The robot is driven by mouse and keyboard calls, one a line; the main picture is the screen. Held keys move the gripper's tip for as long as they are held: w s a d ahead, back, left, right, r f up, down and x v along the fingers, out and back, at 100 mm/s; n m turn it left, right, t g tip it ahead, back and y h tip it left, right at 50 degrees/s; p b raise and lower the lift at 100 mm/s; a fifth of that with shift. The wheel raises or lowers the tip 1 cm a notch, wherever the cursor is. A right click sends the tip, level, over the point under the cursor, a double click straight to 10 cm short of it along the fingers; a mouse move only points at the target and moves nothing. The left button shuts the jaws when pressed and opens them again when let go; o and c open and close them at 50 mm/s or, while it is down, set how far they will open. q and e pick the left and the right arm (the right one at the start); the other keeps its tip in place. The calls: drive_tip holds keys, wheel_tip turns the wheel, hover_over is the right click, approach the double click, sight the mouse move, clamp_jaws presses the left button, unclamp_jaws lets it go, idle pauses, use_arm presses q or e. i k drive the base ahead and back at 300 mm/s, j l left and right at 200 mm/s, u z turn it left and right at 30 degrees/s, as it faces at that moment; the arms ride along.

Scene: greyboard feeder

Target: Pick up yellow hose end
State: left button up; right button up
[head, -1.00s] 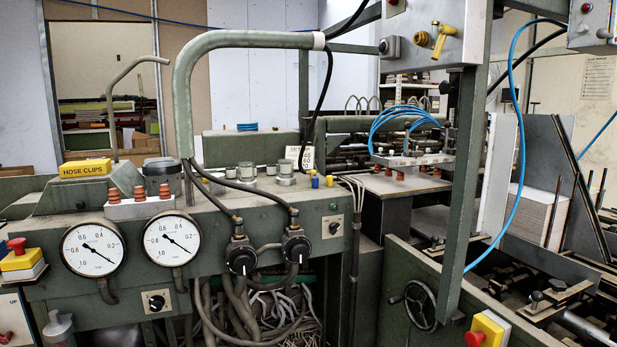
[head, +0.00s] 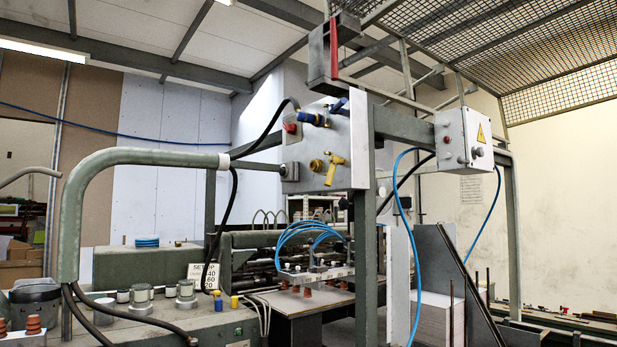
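A blue fitting (head: 312,118) is higher on the same panel. I cannot tell how the yellow piece is held there. Neither of my grippers is in view.
A green post (head: 366,220) stands right of the panel. Blue hoses (head: 300,230) loop over the suction bar below. A bent green pipe (head: 75,210) rises at the left. A grey box with a warning sign (head: 463,139) hangs at the right.

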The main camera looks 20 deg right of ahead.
sight(217, 294)
drive_tip(key=i+u, duration=0.2)
drive_tip(key=u, duration=0.2)
drive_tip(key=i+l+u, duration=0.15)
drive_tip(key=u, duration=0.3)
drive_tip(key=i+l+u, duration=0.15)
drive_tip(key=u, duration=0.25)
